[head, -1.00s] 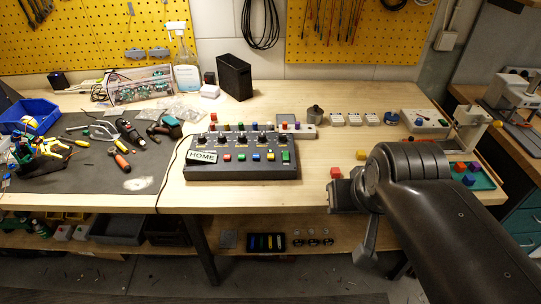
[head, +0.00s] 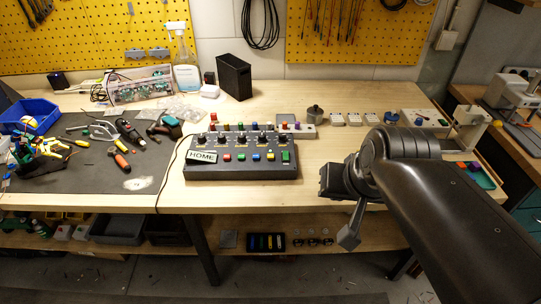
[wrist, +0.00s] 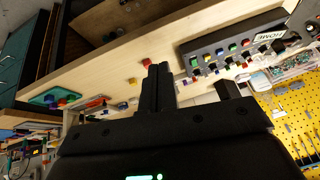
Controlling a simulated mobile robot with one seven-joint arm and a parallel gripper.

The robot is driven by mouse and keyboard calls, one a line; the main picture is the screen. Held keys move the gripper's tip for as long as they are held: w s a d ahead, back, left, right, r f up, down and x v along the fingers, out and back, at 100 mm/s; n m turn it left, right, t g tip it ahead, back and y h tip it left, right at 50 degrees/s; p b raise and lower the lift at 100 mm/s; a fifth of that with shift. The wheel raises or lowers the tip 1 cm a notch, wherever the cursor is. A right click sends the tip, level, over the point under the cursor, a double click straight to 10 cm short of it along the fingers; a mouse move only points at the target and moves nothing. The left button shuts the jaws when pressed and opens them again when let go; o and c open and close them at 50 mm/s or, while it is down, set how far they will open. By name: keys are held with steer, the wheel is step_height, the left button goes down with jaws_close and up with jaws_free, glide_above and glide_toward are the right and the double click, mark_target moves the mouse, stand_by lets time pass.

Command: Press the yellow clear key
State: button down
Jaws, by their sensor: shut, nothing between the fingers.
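The yellow key (head: 271,156) is on the sloped front of a dark control box (head: 240,172), between a blue key (head: 256,157) and a larger green key (head: 286,156). In the wrist view, the picture is turned and the yellow key (wrist: 207,57) shows right of my fingers. My gripper (wrist: 157,68) is shut and empty, with its two dark fingers together. In the head view my gripper (head: 330,181) is right of the box, apart from it. Its fingertips are hard to make out there.
A red cube (wrist: 147,62) shows close beside the fingertips in the wrist view. Black knobs (head: 240,141) and switches stand behind the keys. Bare wood lies between gripper and box.

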steer(key=w+a+m+y, duration=0.2)
steer(key=w+a+m, duration=0.2)
steer(key=w, duration=0.3)
steer(key=w+a+m+y, duration=0.2)
steer(key=w+a+m, duration=0.25)
steer(key=w, duration=0.35)
steer(key=m+t+y, duration=0.1)
steer(key=m, duration=0.8)
glide_above(273, 157)
step_height(273, 157, down, 4)
steer(key=shift+s+d+r, duration=0.1)
steer(key=shift+f, duration=4.4)
steer(key=shift+f, duration=0.1)
steer(key=shift+f, duration=0.3)
steer(key=shift+f, duration=0.45)
steer(key=shift+r, duration=0.9)
